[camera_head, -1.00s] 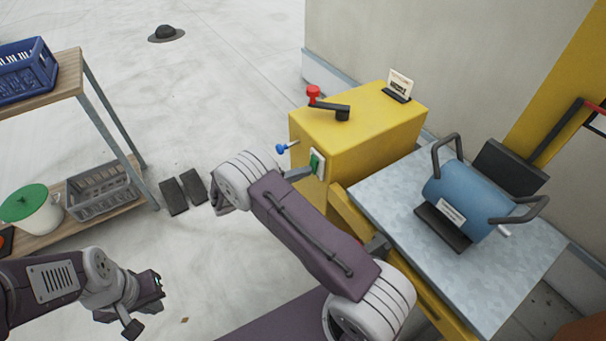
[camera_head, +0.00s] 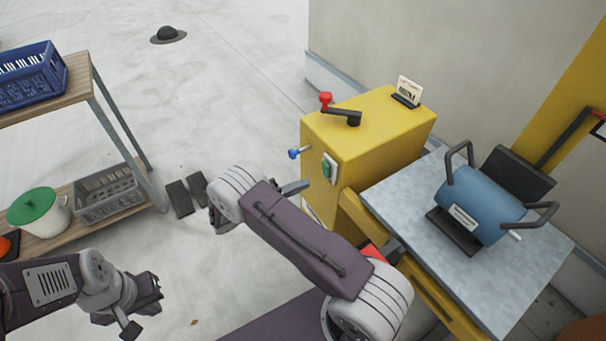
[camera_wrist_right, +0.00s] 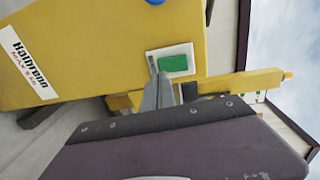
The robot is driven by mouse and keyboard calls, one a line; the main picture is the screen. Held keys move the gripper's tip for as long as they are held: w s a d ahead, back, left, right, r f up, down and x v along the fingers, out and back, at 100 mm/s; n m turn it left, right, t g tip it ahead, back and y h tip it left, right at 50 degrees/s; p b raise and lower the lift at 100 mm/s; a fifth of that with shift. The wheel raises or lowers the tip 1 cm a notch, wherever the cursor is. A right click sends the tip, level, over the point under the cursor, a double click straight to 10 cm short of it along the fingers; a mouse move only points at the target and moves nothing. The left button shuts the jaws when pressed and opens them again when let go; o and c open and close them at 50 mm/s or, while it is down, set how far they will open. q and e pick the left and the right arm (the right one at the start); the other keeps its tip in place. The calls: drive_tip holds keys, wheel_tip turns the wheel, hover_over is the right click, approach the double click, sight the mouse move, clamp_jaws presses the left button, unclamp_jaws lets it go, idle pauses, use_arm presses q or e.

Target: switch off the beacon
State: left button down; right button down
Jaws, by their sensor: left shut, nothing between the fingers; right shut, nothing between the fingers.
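No lamp that I can identify as the beacon shows. A green rocker switch (camera_head: 328,168) on a pale plate is on the front side of the yellow cabinet (camera_head: 380,140). It also shows in the right wrist view (camera_wrist_right: 173,63). Which way the rocker is tipped is too small to tell. My right gripper (camera_head: 304,185) is shut and empty, its tips a short way left of and below the switch. In the right wrist view its fingers (camera_wrist_right: 156,75) point at the plate's left edge. My left gripper (camera_head: 158,291) is shut and empty at lower left, far from the cabinet.
A blue knob (camera_head: 293,154) sticks out beside the switch. A red-knobbed crank (camera_head: 326,99) and a small sign (camera_head: 408,90) are on the cabinet's top. A blue handled drum (camera_head: 478,205) lies on the metal table (camera_head: 400,190). A shelf (camera_head: 100,140) with crates stands left.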

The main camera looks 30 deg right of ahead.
drive_tip(key=s+a+f, duration=0.1)
drive_tip(key=a, duration=0.7)
drive_tip(key=shift+f, duration=0.3)
drive_tip(key=shift+a, duration=0.1)
